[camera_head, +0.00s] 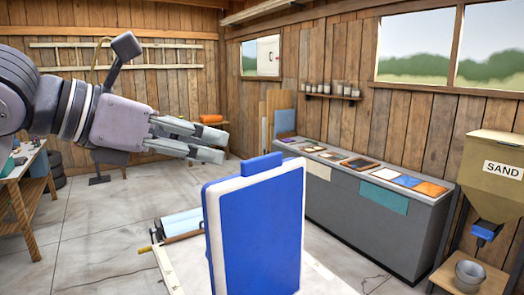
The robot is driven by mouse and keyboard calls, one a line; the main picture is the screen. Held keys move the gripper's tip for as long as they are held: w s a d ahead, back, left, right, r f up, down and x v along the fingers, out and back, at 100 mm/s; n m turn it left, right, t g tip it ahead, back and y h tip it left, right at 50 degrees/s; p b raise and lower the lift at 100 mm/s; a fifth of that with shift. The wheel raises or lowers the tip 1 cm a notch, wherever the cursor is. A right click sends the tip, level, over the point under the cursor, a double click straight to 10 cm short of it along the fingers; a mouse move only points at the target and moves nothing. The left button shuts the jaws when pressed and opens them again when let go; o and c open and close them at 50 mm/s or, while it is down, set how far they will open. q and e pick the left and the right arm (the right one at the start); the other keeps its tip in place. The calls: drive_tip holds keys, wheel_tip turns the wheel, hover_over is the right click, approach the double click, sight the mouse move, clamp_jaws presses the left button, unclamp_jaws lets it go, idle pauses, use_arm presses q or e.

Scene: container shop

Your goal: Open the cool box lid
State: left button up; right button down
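A blue panel with a white edge (258,232) stands upright in the bottom middle of the head view, with a blue handle-like tab on its top edge. It looks like the cool box lid in a raised position. The body of the cool box is not clearly visible; the panel's lower end is cut off by the frame. My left gripper (222,144) is above and to the left of the panel, apart from it. Its fingers are spread with a gap and hold nothing. My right gripper is not in view.
A pale work surface (170,272) lies under the panel, with a light-blue roller-like item (185,224) beyond it. A long grey counter (385,235) with flat samples runs along the right wall. A SAND hopper (495,170) stands far right. A wooden table (22,190) is at left.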

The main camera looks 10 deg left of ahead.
sight(261, 157)
use_arm(q)
drive_tip(key=p+x, duration=0.4)
drive_tip(key=x, duration=0.7)
drive_tip(key=shift+w+d, duration=0.15)
drive_tip(key=shift+d, duration=0.1)
drive_tip(key=shift+w+d+f, duration=0.35)
drive_tip(key=shift+c, duration=0.6)
clamp_jaws()
